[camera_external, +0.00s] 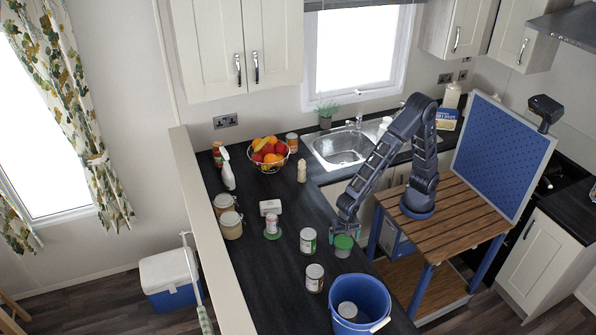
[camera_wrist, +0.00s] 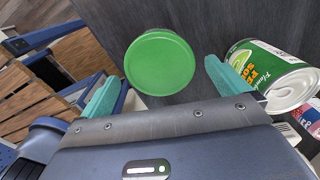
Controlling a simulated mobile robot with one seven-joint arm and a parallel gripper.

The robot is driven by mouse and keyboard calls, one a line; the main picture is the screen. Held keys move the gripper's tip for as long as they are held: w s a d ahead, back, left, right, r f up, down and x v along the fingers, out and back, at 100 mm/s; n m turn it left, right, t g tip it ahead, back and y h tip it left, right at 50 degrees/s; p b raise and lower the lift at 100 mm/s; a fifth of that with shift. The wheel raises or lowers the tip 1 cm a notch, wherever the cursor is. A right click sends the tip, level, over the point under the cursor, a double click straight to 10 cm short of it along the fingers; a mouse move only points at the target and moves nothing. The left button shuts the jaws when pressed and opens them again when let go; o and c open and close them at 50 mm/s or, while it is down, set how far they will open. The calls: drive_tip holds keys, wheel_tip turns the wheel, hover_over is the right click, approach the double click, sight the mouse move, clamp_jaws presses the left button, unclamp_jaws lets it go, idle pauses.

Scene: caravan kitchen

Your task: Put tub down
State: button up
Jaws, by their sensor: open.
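The tub (camera_external: 343,248) has a green lid and a pale body. It stands upright on the dark worktop (camera_external: 276,262), close to the edge by my base. In the wrist view the tub's round green lid (camera_wrist: 160,62) lies ahead of and between my teal fingertips, with a gap on each side. My gripper (camera_external: 345,230) is open, just above and behind the tub, and it also shows in the wrist view (camera_wrist: 161,76). The tub's body is mostly hidden under its lid in the wrist view.
A green-labelled can (camera_external: 308,240) stands left of the tub and lies close to my right finger in the wrist view (camera_wrist: 268,72). Another can (camera_external: 314,277) and a blue bucket (camera_external: 360,302) are nearer the camera.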

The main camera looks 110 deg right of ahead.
wheel_tip(320, 180, up, 7)
drive_tip(key=shift+f, duration=0.2)
drive_tip(key=s+d+r+n+t, duration=0.2)
drive_tip(key=s+d+r+n, duration=0.5)
drive_tip(key=s, duration=0.4)
drive_tip(key=s+d+r+n+t, duration=0.1)
drive_tip(key=s+d+r+n, duration=0.6)
drive_tip(key=s, duration=0.4)
drive_tip(key=s+d+n+t, duration=0.1)
drive_tip(key=s+d+n, duration=0.1)
drive_tip(key=s+n, duration=0.4)
drive_tip(key=shift+s+t, duration=0.3)
drive_tip(key=shift+s, duration=2.3)
